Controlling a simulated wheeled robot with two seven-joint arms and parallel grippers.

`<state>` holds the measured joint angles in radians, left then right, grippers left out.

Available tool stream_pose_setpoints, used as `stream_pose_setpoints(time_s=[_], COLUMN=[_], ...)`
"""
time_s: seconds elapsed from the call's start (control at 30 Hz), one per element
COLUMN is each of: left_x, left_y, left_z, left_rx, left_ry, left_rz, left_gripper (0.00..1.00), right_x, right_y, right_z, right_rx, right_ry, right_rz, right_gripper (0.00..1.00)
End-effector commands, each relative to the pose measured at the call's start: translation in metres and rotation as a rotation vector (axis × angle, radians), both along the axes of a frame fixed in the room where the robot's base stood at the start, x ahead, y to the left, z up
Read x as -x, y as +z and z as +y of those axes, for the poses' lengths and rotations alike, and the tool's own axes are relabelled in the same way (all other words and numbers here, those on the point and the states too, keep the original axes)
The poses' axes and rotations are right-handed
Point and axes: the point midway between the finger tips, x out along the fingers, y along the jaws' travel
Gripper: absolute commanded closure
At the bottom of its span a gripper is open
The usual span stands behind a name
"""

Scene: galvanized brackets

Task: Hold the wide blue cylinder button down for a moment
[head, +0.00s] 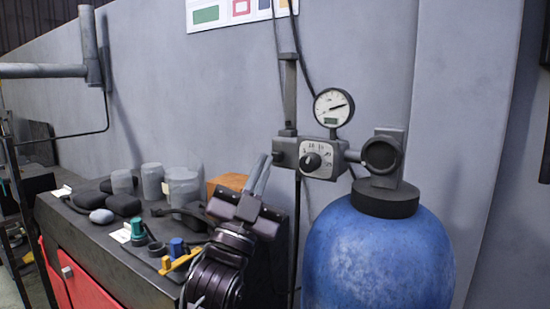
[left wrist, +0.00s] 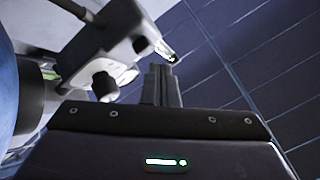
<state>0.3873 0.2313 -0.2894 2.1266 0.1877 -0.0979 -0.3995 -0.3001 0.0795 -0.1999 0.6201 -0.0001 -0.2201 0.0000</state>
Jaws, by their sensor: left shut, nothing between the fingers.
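A blue cylinder (head: 177,247), which looks like the button, stands upright on the dark bench top beside a yellow piece (head: 182,261). It is small in the head view, and I do not make it out in the left wrist view. My left gripper (head: 259,171) is at the bench's right end, right of the blue cylinder and apart from it. Its fingers point up, shut and empty; they also show in the left wrist view (left wrist: 161,82). My right gripper is not in view.
A teal knob (head: 138,231), dark rounded lumps (head: 124,204) and glass jars (head: 184,184) crowd the bench (head: 110,255). A large blue tank (head: 378,262) stands right of my gripper, below a gauge (head: 333,107) and valve box (head: 312,158). A grey wall is behind.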

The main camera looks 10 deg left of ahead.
Motion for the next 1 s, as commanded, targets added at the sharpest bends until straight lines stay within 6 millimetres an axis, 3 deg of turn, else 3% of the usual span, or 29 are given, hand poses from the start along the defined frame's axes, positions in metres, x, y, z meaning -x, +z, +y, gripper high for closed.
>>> stream_pose_setpoints(time_s=[1.0], left_x=[-0.0077], left_y=[0.0003], left_z=[-0.0030], left_rx=[0.000], left_ry=[0.000], left_rz=[0.000], left_gripper=[1.00], right_x=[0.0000], right_y=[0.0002], right_z=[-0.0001], right_rx=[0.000], right_ry=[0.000], right_rz=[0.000], right_gripper=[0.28])
